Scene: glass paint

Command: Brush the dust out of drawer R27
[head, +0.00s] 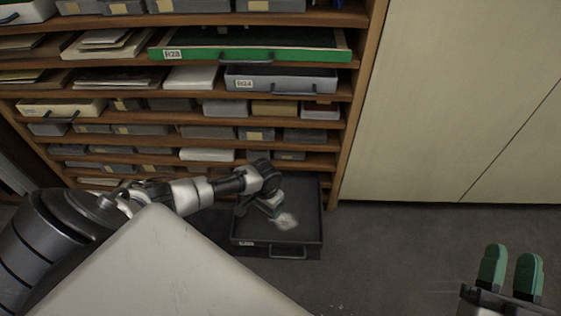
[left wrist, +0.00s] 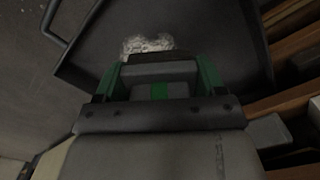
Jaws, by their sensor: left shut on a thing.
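The open dark drawer (head: 310,225) is pulled out low at the foot of the shelving; the small label on its front is too small to read. A pale patch of dust (head: 286,221) lies on its floor, and it also shows in the left wrist view (left wrist: 147,44). My left gripper (head: 272,207) reaches down into the drawer. In the left wrist view its green fingers are shut on a grey, blocky brush (left wrist: 160,72), right beside the dust. The brush's bristles are hidden. My right gripper (head: 512,272) is open and empty, over the floor at the lower right.
Wooden shelving (head: 352,100) holds many trays and boxes, with a green tray R28 (head: 250,55) and a grey drawer R24 (head: 285,80) sticking out above. A cream cabinet (head: 450,100) stands at the right. The floor (head: 400,255) right of the drawer is clear.

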